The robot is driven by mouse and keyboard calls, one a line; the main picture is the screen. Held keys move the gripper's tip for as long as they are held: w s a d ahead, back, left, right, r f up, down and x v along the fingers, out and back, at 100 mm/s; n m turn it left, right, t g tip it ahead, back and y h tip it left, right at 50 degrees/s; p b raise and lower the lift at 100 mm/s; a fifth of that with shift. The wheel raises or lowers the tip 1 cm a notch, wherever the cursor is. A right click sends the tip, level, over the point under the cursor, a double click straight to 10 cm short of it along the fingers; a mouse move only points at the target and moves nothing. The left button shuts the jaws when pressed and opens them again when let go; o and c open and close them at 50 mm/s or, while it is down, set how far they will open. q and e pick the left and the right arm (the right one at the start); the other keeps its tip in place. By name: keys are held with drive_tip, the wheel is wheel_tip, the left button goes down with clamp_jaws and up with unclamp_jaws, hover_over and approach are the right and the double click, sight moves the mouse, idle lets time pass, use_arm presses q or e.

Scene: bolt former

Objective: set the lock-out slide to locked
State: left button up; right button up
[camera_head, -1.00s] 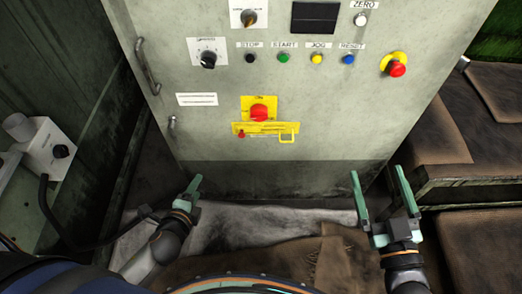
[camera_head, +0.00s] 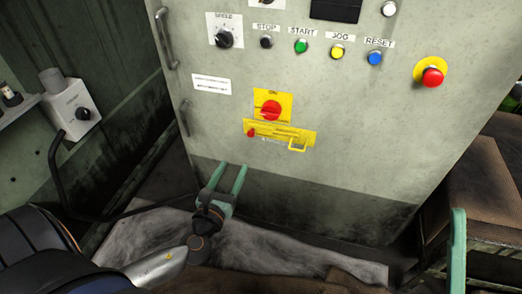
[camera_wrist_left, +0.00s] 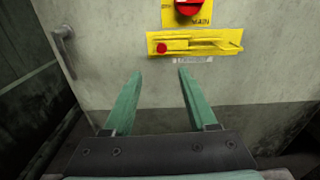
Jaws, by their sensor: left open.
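The lock-out slide (camera_head: 282,133) is a yellow bar on the cabinet front, with a red knob (camera_head: 251,132) at its left end and a yellow loop handle (camera_head: 298,145) toward its right. It sits just below the red main switch (camera_head: 270,110) on its yellow plate. The slide also shows in the left wrist view (camera_wrist_left: 200,43), above and beyond the fingertips. My left gripper (camera_head: 230,167) is open and empty, below and left of the slide, not touching it. In the wrist view its fingers (camera_wrist_left: 160,74) point at the cabinet. Only one finger of my right gripper (camera_head: 458,235) shows.
The cabinet front carries a speed dial (camera_head: 224,39), several push buttons and a red emergency stop (camera_head: 432,77). Two handles stick out along its left edge. A grey box with a cable (camera_head: 72,112) stands at the left. A brown-topped bench (camera_head: 485,190) is at the right.

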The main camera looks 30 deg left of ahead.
sight(250, 135)
use_arm(q)
drive_tip(key=x, duration=0.4)
drive_tip(key=b+x, duration=0.1)
drive_tip(key=x, duration=0.3)
drive_tip(key=b+x, duration=0.1)
drive_tip(key=x, duration=0.3)
drive_tip(key=shift+w+d+r, duration=0.15)
drive_tip(key=shift+w+d, duration=0.05)
drive_tip(key=shift+w, duration=0.2)
drive_tip(key=shift+c, duration=0.4)
clamp_jaws()
idle(0.6)
